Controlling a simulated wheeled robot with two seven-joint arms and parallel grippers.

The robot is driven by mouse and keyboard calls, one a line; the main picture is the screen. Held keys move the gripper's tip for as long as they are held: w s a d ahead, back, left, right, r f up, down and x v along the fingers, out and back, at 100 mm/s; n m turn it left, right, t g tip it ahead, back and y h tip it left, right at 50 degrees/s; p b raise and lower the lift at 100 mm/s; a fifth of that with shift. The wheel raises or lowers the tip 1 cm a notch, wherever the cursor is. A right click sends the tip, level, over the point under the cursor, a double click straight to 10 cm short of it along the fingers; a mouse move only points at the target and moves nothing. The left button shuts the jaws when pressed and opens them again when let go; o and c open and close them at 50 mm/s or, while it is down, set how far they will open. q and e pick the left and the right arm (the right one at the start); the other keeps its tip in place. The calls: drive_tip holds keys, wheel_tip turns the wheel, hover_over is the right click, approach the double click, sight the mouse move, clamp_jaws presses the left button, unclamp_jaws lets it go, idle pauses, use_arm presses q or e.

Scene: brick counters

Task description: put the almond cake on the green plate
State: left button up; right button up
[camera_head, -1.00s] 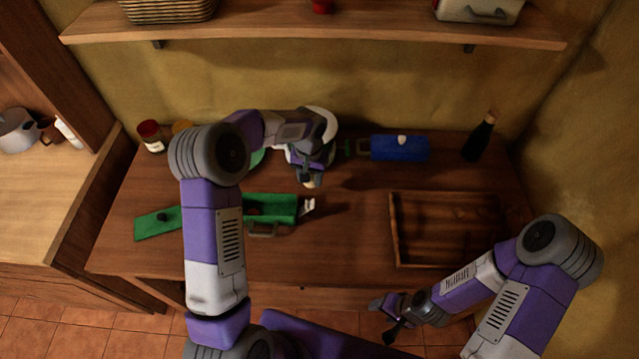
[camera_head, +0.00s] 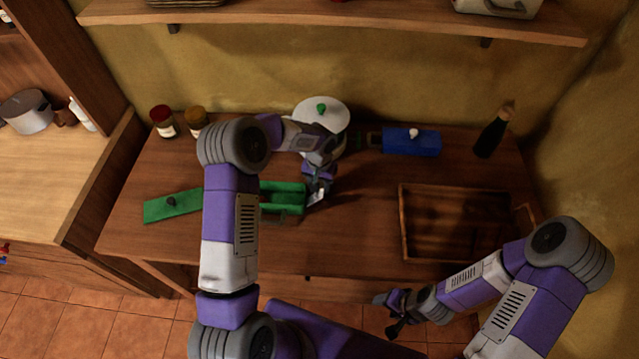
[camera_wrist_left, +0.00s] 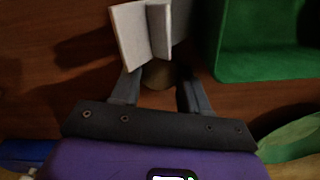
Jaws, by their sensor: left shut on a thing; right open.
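My left gripper (camera_head: 317,188) is low over the table beside a green open box (camera_head: 282,196). In the left wrist view its fingers (camera_wrist_left: 155,92) are around a small round brownish thing, which looks like the almond cake (camera_wrist_left: 157,75). The cake is dim there and hidden in the head view. A green rounded rim, likely the green plate (camera_wrist_left: 295,142), shows at the lower right of the wrist view; my left arm hides it in the head view. My right gripper (camera_head: 396,312) is open and empty in front of the table edge.
A folded white card (camera_wrist_left: 150,30) stands close by my left fingertips. A green lid (camera_head: 172,206) lies left, a wooden tray (camera_head: 403,225) right. A blue box (camera_head: 411,142), bottle (camera_head: 492,134), two jars and a white disc with green knob (camera_head: 335,106) stand at the back.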

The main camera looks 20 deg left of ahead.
use_arm(q)
drive_tip(key=o, duration=1)
drive_tip(key=shift+o, duration=0.2)
